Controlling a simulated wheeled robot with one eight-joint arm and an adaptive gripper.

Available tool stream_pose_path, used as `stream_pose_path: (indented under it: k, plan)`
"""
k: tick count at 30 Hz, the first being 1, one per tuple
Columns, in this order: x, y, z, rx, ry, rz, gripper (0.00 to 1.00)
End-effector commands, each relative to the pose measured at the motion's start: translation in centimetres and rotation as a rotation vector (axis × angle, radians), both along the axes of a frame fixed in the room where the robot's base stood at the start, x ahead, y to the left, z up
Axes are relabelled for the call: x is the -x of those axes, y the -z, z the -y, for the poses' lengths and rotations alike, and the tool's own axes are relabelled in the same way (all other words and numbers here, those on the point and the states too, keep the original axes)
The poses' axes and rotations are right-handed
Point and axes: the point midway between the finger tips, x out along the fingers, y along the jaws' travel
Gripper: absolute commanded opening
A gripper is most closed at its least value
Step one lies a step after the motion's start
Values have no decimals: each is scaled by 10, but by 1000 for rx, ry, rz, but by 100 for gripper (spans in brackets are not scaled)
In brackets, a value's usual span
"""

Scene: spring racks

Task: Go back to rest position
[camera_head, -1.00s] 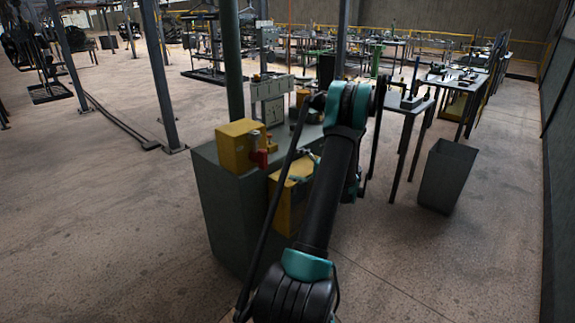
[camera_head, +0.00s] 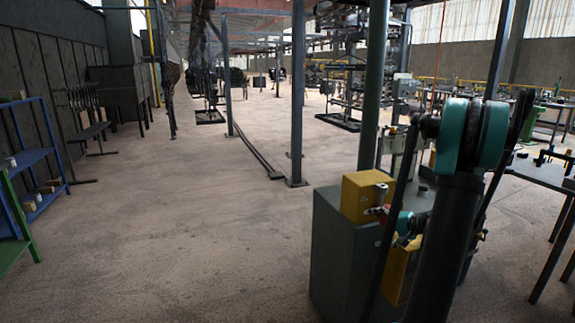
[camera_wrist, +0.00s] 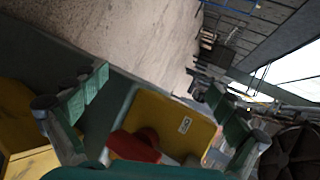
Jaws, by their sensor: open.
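My gripper (camera_wrist: 162,100) is open in the wrist view, with one green-padded finger at left and one at right. The space between its fingertips is empty. Behind them is a yellow box (camera_wrist: 180,110) with a red part (camera_wrist: 133,146) in front of it. In the head view, my black and teal arm rises at the right. The yellow box (camera_head: 360,196) sits on a grey cabinet (camera_head: 335,262) beside the arm. My gripper is mostly hidden there behind the arm, close to the box.
Blue shelving (camera_head: 38,165) with small items and a green frame (camera_head: 15,225) stand at the left. A post (camera_head: 297,100) stands near the middle. A work table (camera_head: 540,172) is at the right. The floor (camera_head: 190,220) is clear at centre left.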

Motion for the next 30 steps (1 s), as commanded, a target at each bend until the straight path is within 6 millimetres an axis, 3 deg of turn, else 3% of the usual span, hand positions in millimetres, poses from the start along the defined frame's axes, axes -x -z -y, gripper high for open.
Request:
stream_pose_path:
  k: [1,6,15,24,30]
  plan:
    - [11,-1,-21,46,-22,-23,98]
    - [50,3,-71,221,-86,-90,98]
    - [139,18,-125,551,-202,-147,98]
    - [230,39,-137,894,-321,-128,98]
    - [268,49,-129,1063,-375,-92,98]
